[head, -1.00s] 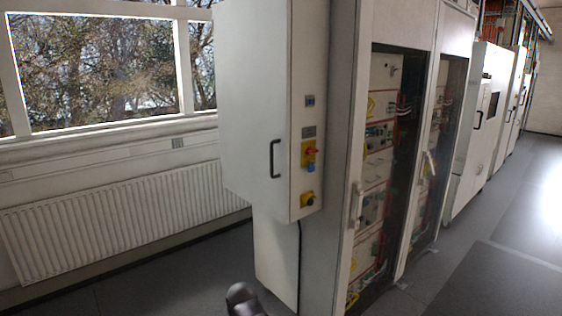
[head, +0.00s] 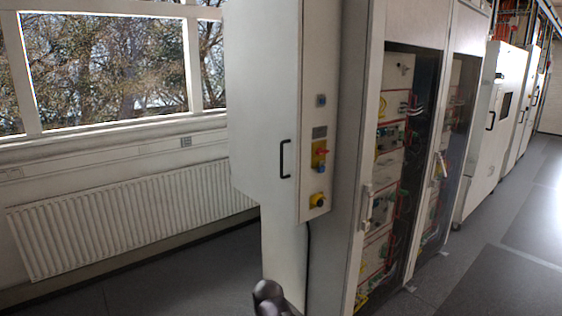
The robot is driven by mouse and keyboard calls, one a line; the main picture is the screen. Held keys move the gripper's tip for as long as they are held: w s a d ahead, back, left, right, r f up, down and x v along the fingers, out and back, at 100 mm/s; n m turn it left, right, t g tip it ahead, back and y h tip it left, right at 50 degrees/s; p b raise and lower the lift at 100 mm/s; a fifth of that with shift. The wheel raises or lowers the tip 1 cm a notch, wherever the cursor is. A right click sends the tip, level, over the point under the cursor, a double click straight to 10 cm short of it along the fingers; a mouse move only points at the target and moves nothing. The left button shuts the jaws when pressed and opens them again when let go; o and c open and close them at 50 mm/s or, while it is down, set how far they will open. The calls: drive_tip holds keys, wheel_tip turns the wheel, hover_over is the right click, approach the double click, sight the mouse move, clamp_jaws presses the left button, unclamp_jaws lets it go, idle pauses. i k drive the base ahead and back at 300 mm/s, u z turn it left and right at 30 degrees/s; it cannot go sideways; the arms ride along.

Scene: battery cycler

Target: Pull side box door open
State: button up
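The side box (head: 262,110) is a tall white cabinet fixed to the left side of the larger cycler cabinet. Its door faces left and looks shut, with a black bar handle (head: 285,159) near its right edge. A dark rounded part of my arm (head: 268,294) shows at the bottom edge, below the box. My gripper's fingers are not in view.
The cycler cabinet has dark glass doors with white handles (head: 366,207). A radiator (head: 120,218) runs under the window at left. Grey floor (head: 190,285) is open between radiator and box. A black cable hangs below the box.

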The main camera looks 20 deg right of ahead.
sight(262, 40)
drive_tip(key=u, duration=0.05)
drive_tip(key=i, duration=1)
drive_tip(key=z, duration=0.05)
